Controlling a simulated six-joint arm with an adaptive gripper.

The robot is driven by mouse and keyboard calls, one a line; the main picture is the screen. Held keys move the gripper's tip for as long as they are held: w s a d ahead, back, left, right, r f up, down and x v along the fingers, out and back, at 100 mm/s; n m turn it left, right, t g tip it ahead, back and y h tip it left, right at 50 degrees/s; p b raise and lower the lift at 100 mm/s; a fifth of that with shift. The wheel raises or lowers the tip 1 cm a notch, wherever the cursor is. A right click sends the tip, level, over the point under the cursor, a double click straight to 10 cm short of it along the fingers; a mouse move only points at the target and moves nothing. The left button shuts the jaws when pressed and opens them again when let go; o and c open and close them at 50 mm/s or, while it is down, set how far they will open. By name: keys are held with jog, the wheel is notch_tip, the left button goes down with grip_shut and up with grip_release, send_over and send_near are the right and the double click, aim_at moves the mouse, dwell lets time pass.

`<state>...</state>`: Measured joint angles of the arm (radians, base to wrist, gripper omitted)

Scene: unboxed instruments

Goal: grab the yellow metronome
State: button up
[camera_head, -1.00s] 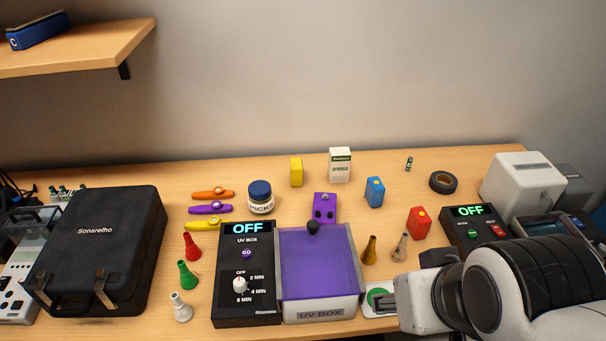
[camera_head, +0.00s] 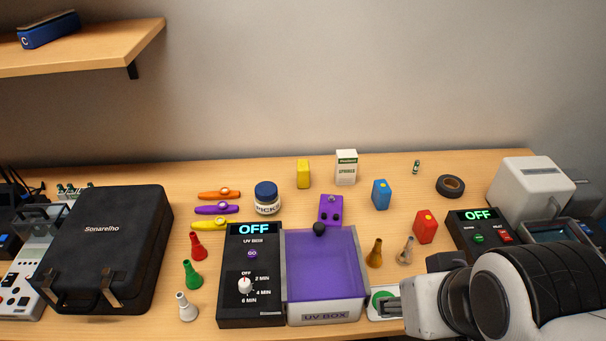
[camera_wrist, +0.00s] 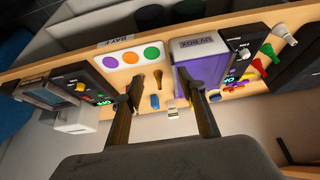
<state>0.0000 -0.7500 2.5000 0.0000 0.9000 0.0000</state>
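The yellow metronome (camera_head: 303,174) is a small upright yellow block at the back of the table, left of a white box. I cannot pick it out clearly in the wrist view. My gripper (camera_head: 388,307) is at the front right, low in the head view, well apart from the metronome. In the wrist view my gripper (camera_wrist: 162,77) has its two fingers spread wide, with nothing held between them.
A shelf (camera_head: 80,48) overhangs the far left.

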jog(key=shift+o, duration=0.5)
jog(key=t+y, duration=0.1)
jog(key=t, duration=0.6)
send_over(304, 175)
jog(key=s+d, duration=0.2)
jog(key=s, duration=0.3)
notch_tip(304, 175, down, 5)
jog(key=shift+h, duration=0.4)
jog(key=f, duration=0.2)
jog(key=a+f, duration=0.1)
jog(key=f, duration=0.2)
jog(key=w+a+f, duration=0.1)
jog(key=f, duration=0.2)
jog(key=shift+w, duration=0.1)
jog(key=shift+f, duration=0.4)
jog(key=shift+w, duration=0.1)
